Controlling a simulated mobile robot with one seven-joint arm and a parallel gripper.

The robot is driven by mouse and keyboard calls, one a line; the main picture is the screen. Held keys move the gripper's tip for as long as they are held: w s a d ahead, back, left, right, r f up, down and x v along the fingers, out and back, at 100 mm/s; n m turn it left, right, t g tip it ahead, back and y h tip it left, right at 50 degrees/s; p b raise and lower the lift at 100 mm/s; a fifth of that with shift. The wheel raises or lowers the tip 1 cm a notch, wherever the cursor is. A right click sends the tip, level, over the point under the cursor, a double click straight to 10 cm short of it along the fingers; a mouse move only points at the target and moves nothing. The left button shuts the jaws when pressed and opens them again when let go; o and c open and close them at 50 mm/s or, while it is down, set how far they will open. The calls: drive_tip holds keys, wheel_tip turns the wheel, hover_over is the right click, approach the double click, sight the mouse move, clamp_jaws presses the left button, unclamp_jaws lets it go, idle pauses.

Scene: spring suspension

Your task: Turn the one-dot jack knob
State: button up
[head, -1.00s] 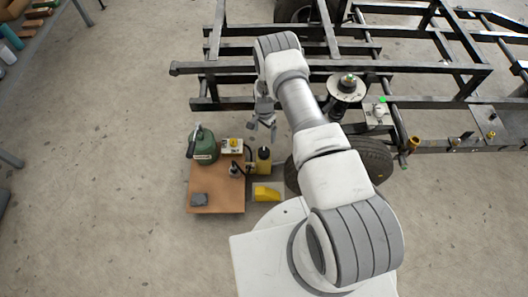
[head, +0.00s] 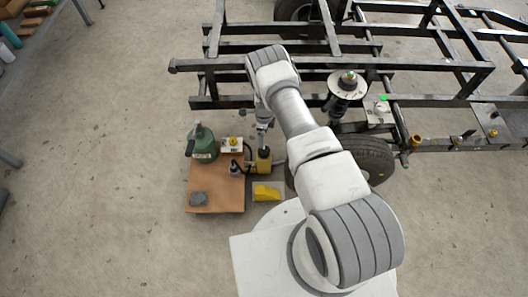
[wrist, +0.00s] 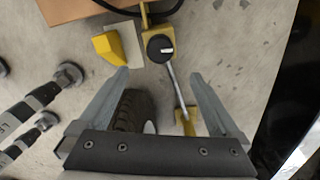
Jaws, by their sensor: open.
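A yellow jack (head: 264,164) stands at the right edge of the wooden board in the head view. In the wrist view, the jack (wrist: 153,30) carries a round black knob (wrist: 160,50) with a white mark. I cannot make out dots on it. My gripper (wrist: 160,78) is open and empty; the knob shows between and just beyond its fingertips. In the head view my gripper (head: 263,143) is above the jack and hides part of it. A metal rod (wrist: 177,88) runs from near the knob to a yellow end piece.
A tyre (head: 368,158) and black frame are near my arm.

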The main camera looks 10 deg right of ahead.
sight(264, 150)
wheel_tip(264, 150, down, 14)
drive_tip(key=b, duration=0.5)
drive_tip(key=shift+r, duration=0.25)
drive_tip(key=shift+c, duration=0.3)
drive_tip(key=c, duration=1.3)
drive_tip(key=shift+n, duration=0.4)
